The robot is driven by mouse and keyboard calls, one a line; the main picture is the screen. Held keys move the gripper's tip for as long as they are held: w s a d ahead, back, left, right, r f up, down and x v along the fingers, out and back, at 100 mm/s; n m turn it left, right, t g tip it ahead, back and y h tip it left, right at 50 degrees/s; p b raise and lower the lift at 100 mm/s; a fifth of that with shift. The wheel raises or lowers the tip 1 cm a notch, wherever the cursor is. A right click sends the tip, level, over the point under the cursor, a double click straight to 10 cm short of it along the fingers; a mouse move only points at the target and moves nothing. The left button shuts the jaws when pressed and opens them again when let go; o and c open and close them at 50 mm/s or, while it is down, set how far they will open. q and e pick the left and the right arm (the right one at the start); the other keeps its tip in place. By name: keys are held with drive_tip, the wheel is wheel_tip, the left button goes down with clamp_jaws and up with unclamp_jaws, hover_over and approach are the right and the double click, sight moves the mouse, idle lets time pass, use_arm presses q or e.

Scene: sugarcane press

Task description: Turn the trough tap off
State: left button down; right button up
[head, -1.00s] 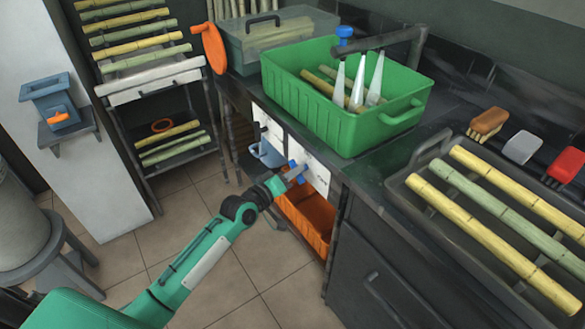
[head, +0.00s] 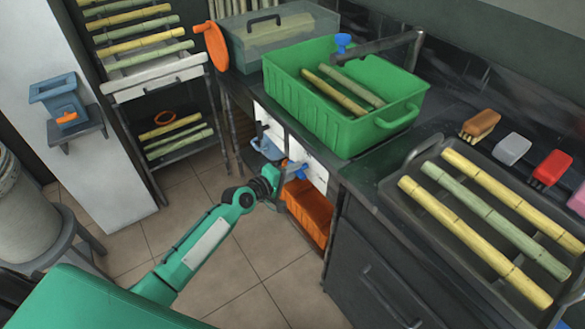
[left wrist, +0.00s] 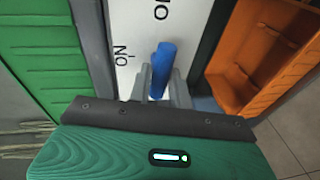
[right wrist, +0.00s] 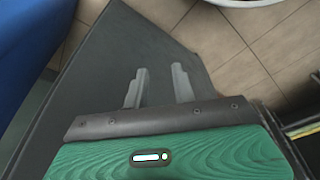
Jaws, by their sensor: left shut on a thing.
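A blue handle (head: 300,172) sticks out from a white panel (head: 312,168) under the counter. My left gripper (head: 284,183) is at the panel, shut on this handle. In the left wrist view the blue handle (left wrist: 161,68) stands between the two grey fingers (left wrist: 160,85), against the lettered white panel (left wrist: 140,28). A bent dark pipe with a blue end (head: 343,42) reaches over the green trough (head: 335,120). No stream shows under it. My right gripper (right wrist: 160,82) is empty, its fingers apart, over a dark surface; it is outside the head view.
An orange bin (head: 308,212) sits below the panel, close to my left gripper. A dark tray (head: 425,222) with cane sticks lies on the counter at right. A cane rack (head: 155,85) stands at back left. The tiled floor is open.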

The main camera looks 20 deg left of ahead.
use_arm(q)
drive_tip(key=shift+a, duration=0.1)
use_arm(e)
drive_tip(key=shift+s+f, duration=0.1)
drive_tip(key=shift+f, duration=0.3)
use_arm(q)
drive_tip(key=shift+n, duration=0.3)
use_arm(e)
drive_tip(key=shift+f, duration=0.1)
use_arm(q)
drive_tip(key=c, duration=1.3)
unclamp_jaws()
drive_tip(key=v, duration=1.3)
drive_tip(key=shift+s+a, duration=0.2)
drive_tip(key=shift+s, duration=0.05)
